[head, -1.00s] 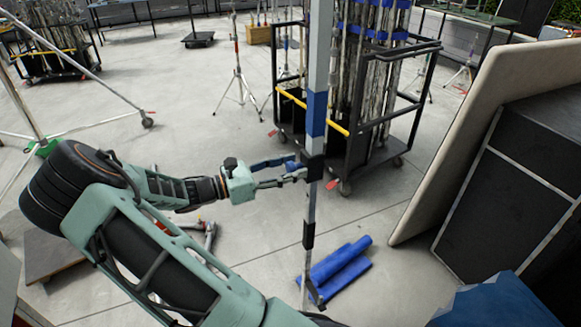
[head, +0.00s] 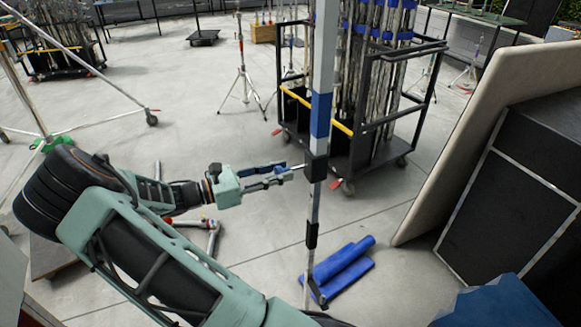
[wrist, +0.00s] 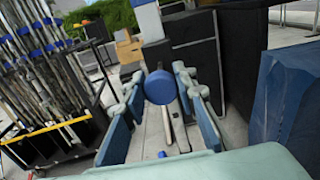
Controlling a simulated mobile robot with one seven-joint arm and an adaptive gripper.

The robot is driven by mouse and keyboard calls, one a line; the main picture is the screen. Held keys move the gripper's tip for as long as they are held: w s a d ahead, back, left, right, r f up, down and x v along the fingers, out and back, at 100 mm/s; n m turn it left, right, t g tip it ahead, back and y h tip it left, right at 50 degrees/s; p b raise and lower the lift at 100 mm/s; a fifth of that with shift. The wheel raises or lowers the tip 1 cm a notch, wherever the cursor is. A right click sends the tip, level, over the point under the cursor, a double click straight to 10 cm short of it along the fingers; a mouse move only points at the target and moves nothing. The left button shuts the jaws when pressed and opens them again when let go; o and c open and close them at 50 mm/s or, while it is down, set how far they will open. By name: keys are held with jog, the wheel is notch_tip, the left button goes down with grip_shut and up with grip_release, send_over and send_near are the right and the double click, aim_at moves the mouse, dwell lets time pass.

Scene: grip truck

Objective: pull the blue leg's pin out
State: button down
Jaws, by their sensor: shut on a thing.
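The blue leg is an upright pale pole (head: 323,60) with a blue band (head: 320,114) and a black collar (head: 316,168) below it. My gripper (head: 284,174) is left of the collar, a short gap away. The pin's round blue knob (wrist: 159,87) is between my fingers in the wrist view, and my gripper is shut on it. In the head view the pin's thin metal shaft (head: 298,167) shows between the fingertips and the collar. Whether its tip is still inside the collar I cannot tell. The collar also shows behind the knob in the wrist view (wrist: 156,56).
A black cart (head: 365,150) with upright poles stands behind the leg. Blue rolls (head: 343,268) lie on the floor by the leg's foot. A padded board (head: 478,120) and black case (head: 520,190) stand at the right.

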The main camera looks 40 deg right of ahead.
jog(key=shift+w+a, duration=0.1)
jog(key=shift+a, duration=0.05)
jog(key=c, duration=2)
grip_release()
jog(key=o, duration=0.4)
jog(key=shift+a, duration=0.2)
jog(key=shift+d, duration=0.1)
jog(key=v, duration=1.2)
jog(key=shift+d+r, duration=0.1)
